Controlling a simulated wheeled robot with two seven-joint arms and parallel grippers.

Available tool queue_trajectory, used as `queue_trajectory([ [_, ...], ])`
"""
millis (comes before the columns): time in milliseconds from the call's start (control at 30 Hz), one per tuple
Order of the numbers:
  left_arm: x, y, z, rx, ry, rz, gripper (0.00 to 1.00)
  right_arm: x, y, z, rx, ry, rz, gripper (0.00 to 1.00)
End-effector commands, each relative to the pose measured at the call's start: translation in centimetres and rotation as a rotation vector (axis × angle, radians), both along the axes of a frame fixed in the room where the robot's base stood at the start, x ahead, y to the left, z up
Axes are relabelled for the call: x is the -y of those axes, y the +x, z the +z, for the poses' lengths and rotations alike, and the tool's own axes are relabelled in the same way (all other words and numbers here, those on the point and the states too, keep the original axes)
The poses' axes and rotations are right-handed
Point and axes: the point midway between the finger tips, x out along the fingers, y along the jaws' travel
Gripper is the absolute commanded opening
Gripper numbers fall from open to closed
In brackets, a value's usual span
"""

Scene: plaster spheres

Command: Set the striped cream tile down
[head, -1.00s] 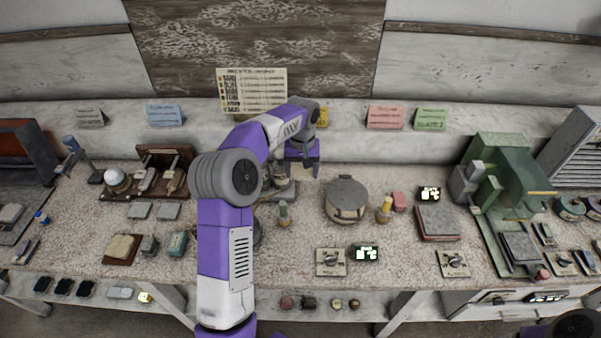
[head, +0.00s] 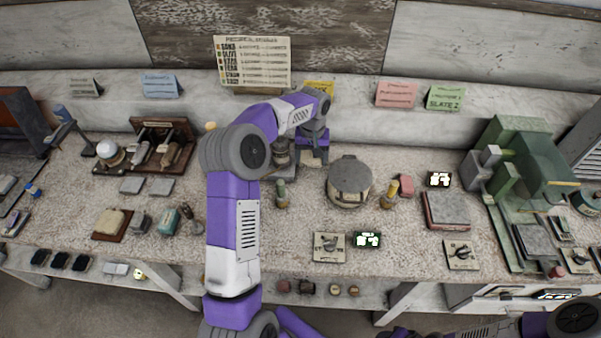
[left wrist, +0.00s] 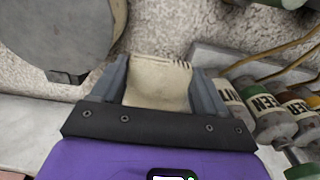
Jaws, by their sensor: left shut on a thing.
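The striped cream tile (left wrist: 158,82) shows in the left wrist view as a pale slab with short dark stripes at its far right corner. My left gripper (left wrist: 160,88) is shut on it, with a grey finger at each side. In the head view the left gripper (head: 313,158) is over the back of the bench, left of the round grey-lidded pot (head: 349,182). The tile is mostly hidden by the gripper there. I cannot tell whether the tile touches the bench. My right gripper is out of view.
The round pot (left wrist: 55,30) is close beside the tile in the left wrist view. Labelled bottles (left wrist: 268,118) lie close on the other side. A small green-topped bottle (head: 282,195) stands on the speckled bench (head: 300,222). Coloured cards (head: 396,95) line the back ledge.

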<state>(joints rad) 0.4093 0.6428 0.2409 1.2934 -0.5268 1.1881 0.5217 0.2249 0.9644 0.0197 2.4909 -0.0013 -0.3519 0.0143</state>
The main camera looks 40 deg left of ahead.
Motion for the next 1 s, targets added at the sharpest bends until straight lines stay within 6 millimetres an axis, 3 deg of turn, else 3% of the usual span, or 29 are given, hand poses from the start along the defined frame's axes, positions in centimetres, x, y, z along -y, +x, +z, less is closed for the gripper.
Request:
queue_trajectory([
  [100, 0.0, 0.0, -2.3, -0.003, -0.002, 0.0, 0.35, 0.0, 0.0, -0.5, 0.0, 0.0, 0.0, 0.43],
  [267, 0.0, 0.0, -3.7, 0.0, 0.0, 0.001, 0.35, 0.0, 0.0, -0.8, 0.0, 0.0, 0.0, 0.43],
  [500, 0.0, 0.0, -7.5, -0.003, -0.002, 0.001, 0.35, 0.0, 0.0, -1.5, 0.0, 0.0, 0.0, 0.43],
  [900, 0.0, 0.0, -8.1, 0.0, 0.0, 0.0, 0.35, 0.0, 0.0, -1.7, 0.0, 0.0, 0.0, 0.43],
  [933, 0.0, 0.0, -8.2, -0.001, -0.001, 0.0, 0.76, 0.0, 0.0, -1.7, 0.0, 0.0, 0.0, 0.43],
  [1000, 0.0, 0.0, -8.2, -0.001, -0.001, 0.0, 0.85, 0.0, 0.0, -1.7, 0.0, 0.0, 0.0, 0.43],
])
